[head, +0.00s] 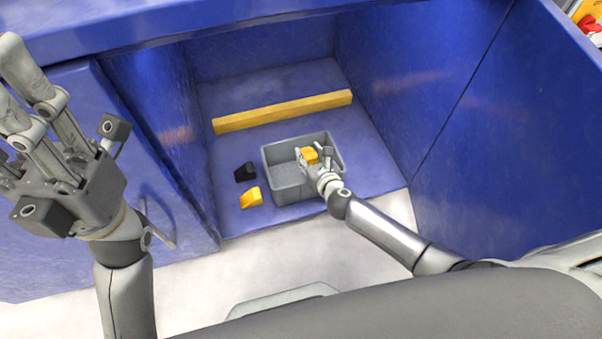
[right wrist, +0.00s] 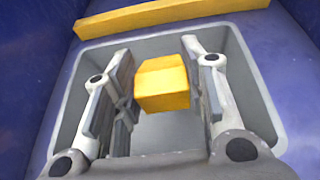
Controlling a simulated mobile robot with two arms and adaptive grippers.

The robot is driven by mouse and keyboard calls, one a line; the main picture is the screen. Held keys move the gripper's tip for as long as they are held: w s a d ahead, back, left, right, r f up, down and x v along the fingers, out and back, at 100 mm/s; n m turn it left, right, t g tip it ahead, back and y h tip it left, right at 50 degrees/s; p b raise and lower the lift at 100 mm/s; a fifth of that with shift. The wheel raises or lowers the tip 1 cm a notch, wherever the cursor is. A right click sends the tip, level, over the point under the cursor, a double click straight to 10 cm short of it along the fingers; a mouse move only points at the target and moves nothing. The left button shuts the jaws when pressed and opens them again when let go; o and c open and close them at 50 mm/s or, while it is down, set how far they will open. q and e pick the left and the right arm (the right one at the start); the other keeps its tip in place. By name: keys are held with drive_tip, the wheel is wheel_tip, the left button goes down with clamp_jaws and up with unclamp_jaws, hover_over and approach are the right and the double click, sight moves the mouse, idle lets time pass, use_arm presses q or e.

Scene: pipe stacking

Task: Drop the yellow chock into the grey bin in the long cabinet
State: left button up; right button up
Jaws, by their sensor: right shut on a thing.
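A yellow chock (right wrist: 162,83) is between the fingers of my right gripper (right wrist: 158,90), which is shut on it. In the head view this chock (head: 310,156) is over the grey bin (head: 286,195). The bin stands on the floor of the open blue cabinet (head: 375,150), and its rim (right wrist: 262,100) surrounds the fingers in the right wrist view. A second yellow chock (head: 250,198) lies left of the bin. My left gripper (head: 20,85) is raised at the left, far from the bin; its fingers are partly cut off by the picture's edge.
A black chock (head: 244,172) lies left of the bin, behind the second yellow chock. A long yellow bar (head: 283,111) lies across the cabinet floor behind the bin. Blue side walls stand close on both sides. The cabinet floor right of the bin is bare.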

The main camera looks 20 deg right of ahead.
drive_tip(key=o, duration=1.1)
drive_tip(key=shift+o, duration=0.2)
drive_tip(key=shift+r, duration=0.1)
